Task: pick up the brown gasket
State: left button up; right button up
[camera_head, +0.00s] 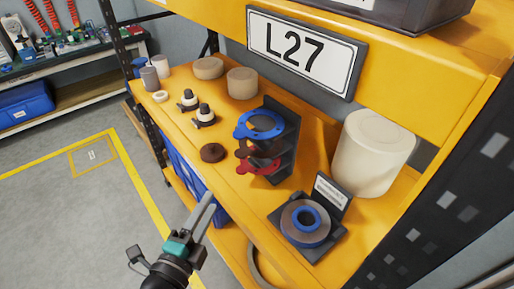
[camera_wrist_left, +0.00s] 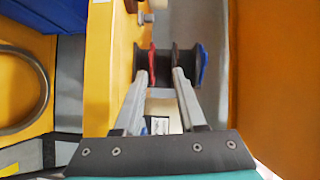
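A dark rack (camera_head: 284,138) on the yellow shelf holds a blue gasket (camera_head: 262,122) at the top and a red gasket (camera_head: 258,166) at the bottom. Between them is a dark brownish gasket (camera_head: 242,153), partly hidden. In the left wrist view the rack lies sideways ahead of the fingers, with the red gasket (camera_wrist_left: 152,64) and blue gasket (camera_wrist_left: 204,64) at its levels; the brown one is hard to make out. My left gripper (camera_head: 208,202) is open and empty, in front of the shelf edge, apart from the rack. It also shows in the left wrist view (camera_wrist_left: 160,78). My right gripper is out of view.
A dark brown disc (camera_head: 212,152) lies left of the rack. A stand (camera_head: 316,256) with a blue-centred grey ring is at the right, near a large white cylinder (camera_head: 372,152). Two small black-and-white fittings (camera_head: 204,116) stand farther left. An upper beam with an L27 sign (camera_head: 304,52) overhangs the shelf.

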pick_arm(q)
notch_tip(320, 180, up, 3)
jog(key=d+m, duration=0.1)
jog(key=p, duration=0.1)
send_near(239, 152)
jog(key=x, duration=0.3)
jog(key=shift+w+d+f+t+h, duration=0.1)
jog(key=shift+w+f+t+h, duration=0.05)
jog(key=shift+w, duration=0.25)
jog(key=shift+w+d+f+t+h, duration=0.15)
jog(key=shift+w, duration=0.25)
jog(key=shift+x, duration=2.4)
jog(key=shift+w+d, duration=0.15)
jog(key=shift+w, duration=0.1)
jog(key=c, duration=0.5)
grip_shut()
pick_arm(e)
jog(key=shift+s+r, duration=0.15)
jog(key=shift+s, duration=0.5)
